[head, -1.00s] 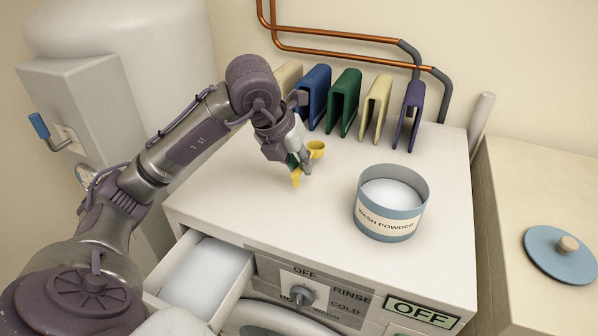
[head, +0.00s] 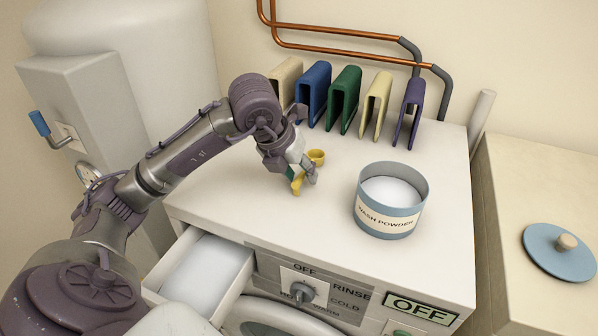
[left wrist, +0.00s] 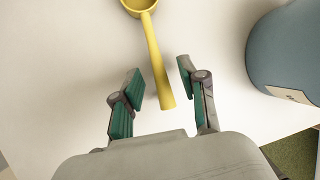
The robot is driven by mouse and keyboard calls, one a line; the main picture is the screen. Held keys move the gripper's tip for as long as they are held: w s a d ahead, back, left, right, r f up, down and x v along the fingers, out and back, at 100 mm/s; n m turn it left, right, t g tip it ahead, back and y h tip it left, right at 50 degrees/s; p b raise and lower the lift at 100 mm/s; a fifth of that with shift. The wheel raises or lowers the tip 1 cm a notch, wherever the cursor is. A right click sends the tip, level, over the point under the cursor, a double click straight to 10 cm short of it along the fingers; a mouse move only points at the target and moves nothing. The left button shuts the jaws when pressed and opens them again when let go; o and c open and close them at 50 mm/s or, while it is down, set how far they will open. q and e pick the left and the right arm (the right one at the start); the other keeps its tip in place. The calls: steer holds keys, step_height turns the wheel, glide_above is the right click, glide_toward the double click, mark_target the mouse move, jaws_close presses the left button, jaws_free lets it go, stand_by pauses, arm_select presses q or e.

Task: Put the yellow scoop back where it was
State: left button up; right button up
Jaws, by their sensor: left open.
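The yellow scoop (head: 316,156) is at the top of the white washing machine (head: 260,205), left of the wash powder tub (head: 391,205). Its cup points to the back and its handle to the front. It appears to lie on the machine top. My left gripper (head: 303,181) is low over the handle and hides part of it in the head view. In the left wrist view the gripper (left wrist: 158,76) is open, with the scoop's handle (left wrist: 157,65) between its fingers and gaps on both sides. My right gripper is not in view.
The round tub holds white powder; its blue lid (head: 560,253) lies on the counter (head: 515,195) at right. Several coloured folded pieces, including a green one (head: 344,96), stand along the back. A powder drawer (head: 236,290) is open at front left.

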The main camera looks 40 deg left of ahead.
arm_select(q)
steer(key=shift+r+p, duration=0.3)
steer(key=b+v, duration=0.1)
steer(key=v, duration=1)
steer(key=shift+s+r, duration=0.2)
steer(key=shift+r, duration=0.2)
